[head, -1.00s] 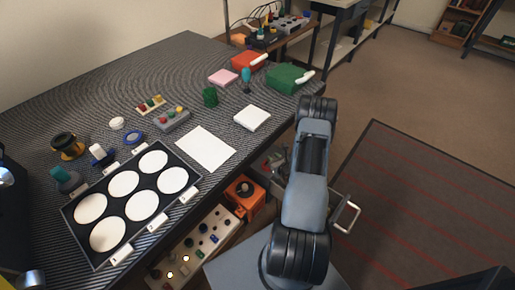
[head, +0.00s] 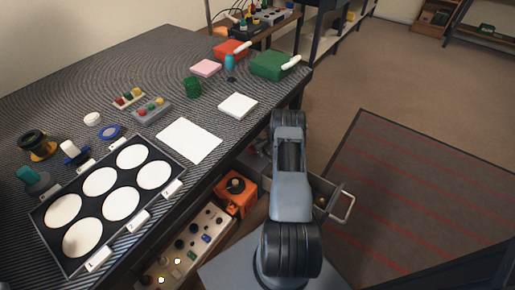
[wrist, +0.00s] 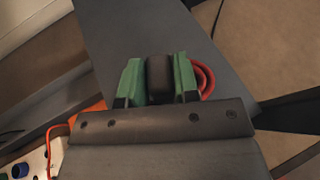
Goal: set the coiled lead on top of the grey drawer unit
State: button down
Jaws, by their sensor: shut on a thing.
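In the wrist view my gripper (wrist: 160,80) has its green fingers closed on a dark block-like piece. Red loops of the coiled lead (wrist: 205,82) show just right of the right finger. The fingers hide the rest of the lead, and I cannot tell how the dark piece joins it. In the head view my arm hides the gripper and the lead. A grey unit with an open drawer and a pale bar handle (head: 346,206) stands right of my arm, beside the bench. It looks like the drawer unit; my arm hides its top.
The bench (head: 150,60) carries a six-disc tray (head: 176,187), a white sheet (head: 189,140), a green box (head: 270,65) and small parts. An orange box (head: 236,194) and a knobbed panel (head: 197,243) sit below its edge. Floor by the striped mat (head: 410,200) is clear.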

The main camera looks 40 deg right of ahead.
jog(key=shift+w+f+b, duration=0.1)
jog(key=shift+f+b, duration=0.5)
jog(key=shift+f, duration=1)
jog(key=shift+f, duration=0.1)
jog(key=shift+f, duration=0.15)
jog(key=c, duration=0.9)
grip_release()
jog(key=shift+o, duration=0.2)
